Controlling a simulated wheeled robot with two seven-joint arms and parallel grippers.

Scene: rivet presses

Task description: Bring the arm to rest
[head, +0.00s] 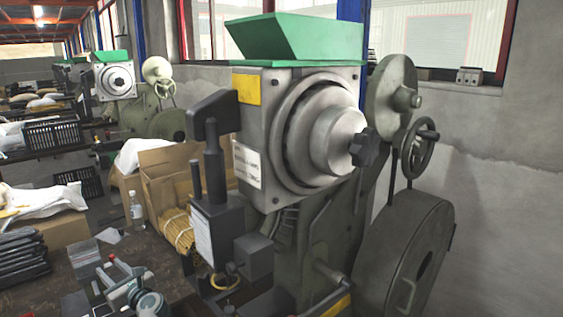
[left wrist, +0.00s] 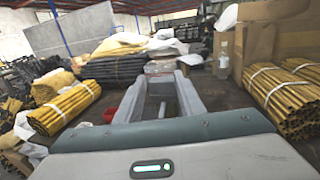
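My left gripper (head: 118,275) shows at the bottom left of the head view, low over the dark bench top, with part of it cut off by the lower edge. In the left wrist view its two grey fingers (left wrist: 160,90) stand apart. I see nothing clearly held between them. The rivet press (head: 300,130), grey with a green hopper, stands to the right of the gripper and apart from it. My right gripper is in neither view.
A clear bottle (head: 136,210) and a cardboard box (head: 160,175) with yellow rods (head: 178,230) stand beyond the gripper. Dark bars (head: 22,255) lie at the left. In the left wrist view, bundled yellow rods (left wrist: 65,102) lie left and right. A wheel (head: 405,255) is at the right.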

